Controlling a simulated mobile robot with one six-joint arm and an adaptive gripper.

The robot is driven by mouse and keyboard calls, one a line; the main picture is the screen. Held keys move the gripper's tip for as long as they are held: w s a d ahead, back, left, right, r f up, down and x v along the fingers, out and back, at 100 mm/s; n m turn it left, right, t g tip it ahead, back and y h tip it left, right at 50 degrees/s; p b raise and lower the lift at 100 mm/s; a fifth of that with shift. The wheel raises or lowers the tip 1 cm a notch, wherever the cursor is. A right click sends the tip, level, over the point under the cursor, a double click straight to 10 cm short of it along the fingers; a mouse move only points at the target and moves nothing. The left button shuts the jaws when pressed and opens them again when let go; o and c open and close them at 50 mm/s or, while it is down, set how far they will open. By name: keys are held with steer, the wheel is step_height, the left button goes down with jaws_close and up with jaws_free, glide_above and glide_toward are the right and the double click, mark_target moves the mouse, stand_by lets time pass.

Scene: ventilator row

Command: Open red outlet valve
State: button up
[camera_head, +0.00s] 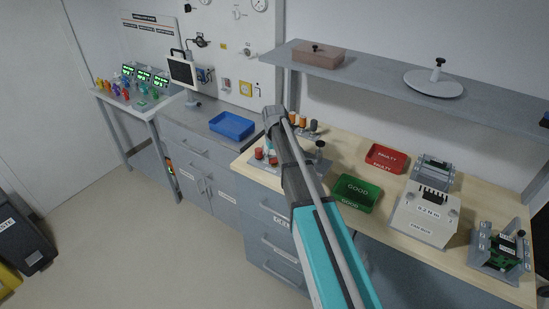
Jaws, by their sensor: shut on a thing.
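Two small red round parts, one (259,153) and another (273,161), stand on a pale plate (252,162) at the left front end of the wooden bench. I cannot tell whether either is the red outlet valve; no label is legible. My arm reaches up from the bottom and bends down over this end of the bench. My gripper (270,150) is at the red parts, largely hidden behind my arm. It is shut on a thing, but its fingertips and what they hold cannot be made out.
A dark-knobbed part (320,150) and several orange-topped parts stand close by the arm. A green GOOD tray (357,193), a red FAULTY tray (388,158) and a white tester box (425,214) are to the right. A blue tray (232,125) is left. A grey shelf (380,72) overhangs the bench.

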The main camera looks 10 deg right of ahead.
steer(key=n, duration=0.3)
steer(key=shift+n, duration=0.4)
steer(key=n, duration=0.4)
stand_by(0.3)
steer(key=o, duration=1.1)
